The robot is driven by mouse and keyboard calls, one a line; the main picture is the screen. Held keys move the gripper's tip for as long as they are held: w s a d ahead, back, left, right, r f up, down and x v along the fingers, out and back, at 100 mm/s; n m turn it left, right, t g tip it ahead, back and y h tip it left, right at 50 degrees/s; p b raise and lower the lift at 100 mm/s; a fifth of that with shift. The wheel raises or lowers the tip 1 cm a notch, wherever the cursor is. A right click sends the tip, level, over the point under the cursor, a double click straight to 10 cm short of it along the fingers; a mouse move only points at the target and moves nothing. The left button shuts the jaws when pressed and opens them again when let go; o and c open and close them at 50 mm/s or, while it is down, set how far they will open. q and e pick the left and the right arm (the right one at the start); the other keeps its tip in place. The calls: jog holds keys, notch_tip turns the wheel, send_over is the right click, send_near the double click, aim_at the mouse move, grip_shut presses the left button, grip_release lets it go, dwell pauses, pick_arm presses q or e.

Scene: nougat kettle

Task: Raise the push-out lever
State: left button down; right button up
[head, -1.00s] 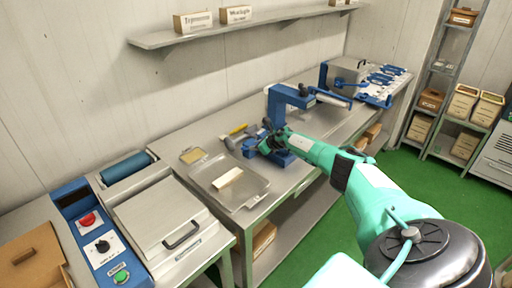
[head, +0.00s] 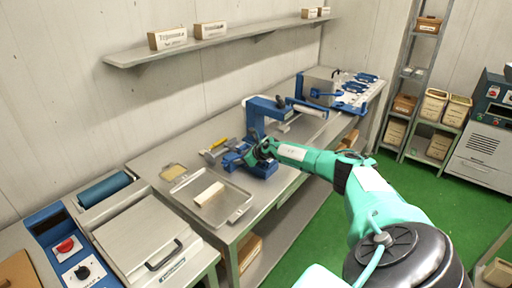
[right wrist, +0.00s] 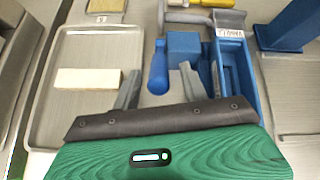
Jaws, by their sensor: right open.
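A blue handle (right wrist: 158,68), which looks like the push-out lever, stands beside a blue mould box (right wrist: 232,75) in the right wrist view. My right gripper (right wrist: 159,72) is open, with one finger on each side of the handle. It is apart from the handle as far as I can see; contact cannot be told. In the head view my right gripper (head: 260,150) is over the blue mould box (head: 262,168) on the steel table, and my arm hides part of it. My left gripper is out of view.
A steel tray (head: 240,207) with a pale block (head: 209,194) lies left of the box. A blue press (head: 255,112) stands behind it. A slatted blue and steel machine (head: 345,88) is at the table's far end. A yellow-handled tool (head: 218,143) lies close behind.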

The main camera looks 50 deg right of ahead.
jog(key=v, duration=0.9)
jog(key=shift+s+r+b, duration=0.25)
jog(key=shift+s+b, duration=0.1)
jog(key=shift+b, duration=0.1)
